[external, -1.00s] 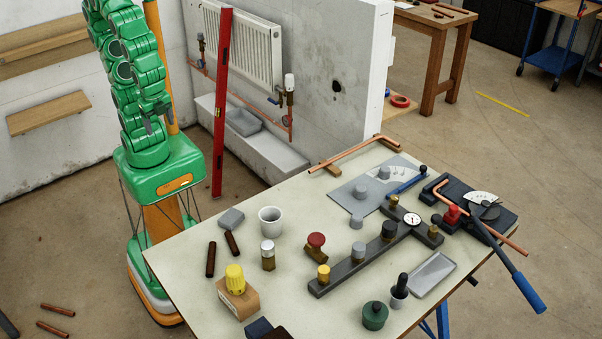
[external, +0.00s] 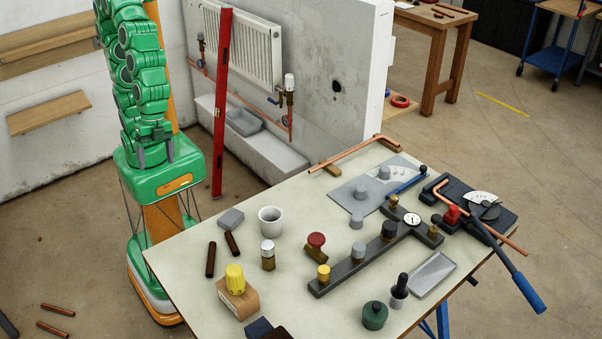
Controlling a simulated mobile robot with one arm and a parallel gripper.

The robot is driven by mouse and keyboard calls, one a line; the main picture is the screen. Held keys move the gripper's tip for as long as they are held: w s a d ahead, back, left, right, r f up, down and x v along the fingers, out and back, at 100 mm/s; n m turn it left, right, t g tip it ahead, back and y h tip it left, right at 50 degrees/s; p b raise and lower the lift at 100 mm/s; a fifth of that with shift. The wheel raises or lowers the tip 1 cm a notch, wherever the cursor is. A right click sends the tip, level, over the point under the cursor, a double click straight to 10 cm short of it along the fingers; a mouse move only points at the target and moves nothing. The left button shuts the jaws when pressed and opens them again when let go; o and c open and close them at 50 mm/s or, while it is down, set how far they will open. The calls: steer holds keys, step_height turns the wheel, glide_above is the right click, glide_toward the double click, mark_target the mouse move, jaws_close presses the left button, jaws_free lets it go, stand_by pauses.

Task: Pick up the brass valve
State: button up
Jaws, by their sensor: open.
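Several valve-like pieces are on the pale table (external: 200,285). A brass valve with a red round knob (external: 316,244) lies tilted left of the dark manifold bar (external: 345,270). A brass body with a white cap (external: 268,254) stands upright left of it. A yellow-capped piece (external: 235,279) sits on a wooden block at the front left. I cannot tell for sure which one is the brass valve meant. My gripper (external: 156,157) is open and empty, fingers pointing down in front of my folded arm, well left of and apart from all these pieces.
A white cup (external: 270,221), a grey block (external: 231,219) and two dark brown tubes (external: 211,259) lie near the table's left side. A green round jar (external: 374,316) and a grey tray (external: 433,274) are front right. A red level (external: 222,105) stands upright behind.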

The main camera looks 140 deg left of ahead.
steer(key=w+d+f+n+t, duration=0.15)
steer(key=w+t, duration=0.25)
steer(key=w, duration=1.3)
steer(key=n+t+y, duration=0.3)
steer(key=n+y, duration=0.5)
steer(key=y, duration=0.3)
glide_toward(312, 237)
steer(key=x, duration=0.2)
steer(key=shift+m, duration=0.25)
steer(key=shift+x, duration=3.85)
steer(key=shift+a+r, duration=0.1)
steer(key=c, duration=1.4)
